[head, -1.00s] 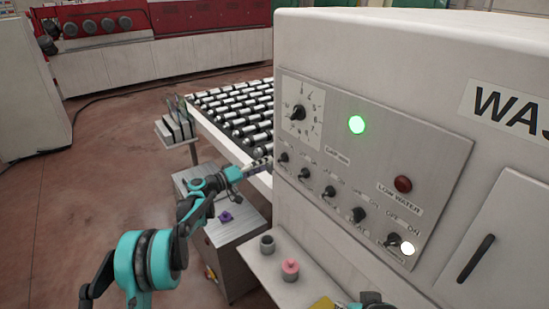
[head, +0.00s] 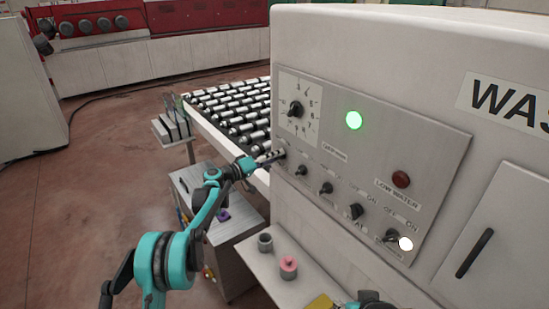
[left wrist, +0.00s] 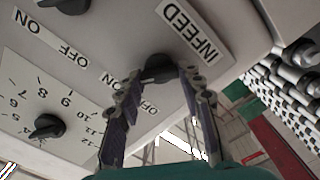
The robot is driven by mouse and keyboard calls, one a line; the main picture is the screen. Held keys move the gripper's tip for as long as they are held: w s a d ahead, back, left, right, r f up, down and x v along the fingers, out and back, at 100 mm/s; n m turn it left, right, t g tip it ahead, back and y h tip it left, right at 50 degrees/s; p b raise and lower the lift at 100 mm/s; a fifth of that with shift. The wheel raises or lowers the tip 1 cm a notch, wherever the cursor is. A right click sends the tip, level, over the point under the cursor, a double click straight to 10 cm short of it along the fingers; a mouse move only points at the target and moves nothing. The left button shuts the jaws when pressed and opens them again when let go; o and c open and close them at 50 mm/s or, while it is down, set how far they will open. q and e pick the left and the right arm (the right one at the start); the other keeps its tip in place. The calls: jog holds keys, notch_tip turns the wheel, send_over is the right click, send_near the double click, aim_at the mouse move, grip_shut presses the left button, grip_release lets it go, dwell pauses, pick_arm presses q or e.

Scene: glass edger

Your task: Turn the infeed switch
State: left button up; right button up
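The infeed switch (left wrist: 160,68) is a black rotary knob on the grey control panel (left wrist: 60,45). Its INFEED label (left wrist: 192,32) is beside it in the left wrist view. My left gripper (left wrist: 162,76) is open, with one finger on each side of the knob. The fingers look slightly apart from it; contact is hard to judge. In the head view my left gripper (head: 272,157) is at the panel's lower left edge and hides the infeed switch. Only a small teal and dark part of my right arm shows at the bottom edge; its gripper is not seen.
A dial (head: 295,110), a lit green lamp (head: 354,120), a red lamp (head: 401,179) and more knobs are on the panel. A roller conveyor (head: 235,108) runs behind my left gripper.

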pick_arm(q)
jog(key=shift+n, duration=0.3)
jog(key=shift+f+n, duration=0.15)
jog(key=shift+n, duration=3.15)
jog(key=shift+f+n, duration=0.1)
jog(key=shift+n, duration=3.2)
jog(key=o, duration=1.2)
jog(key=shift+c, duration=0.2)
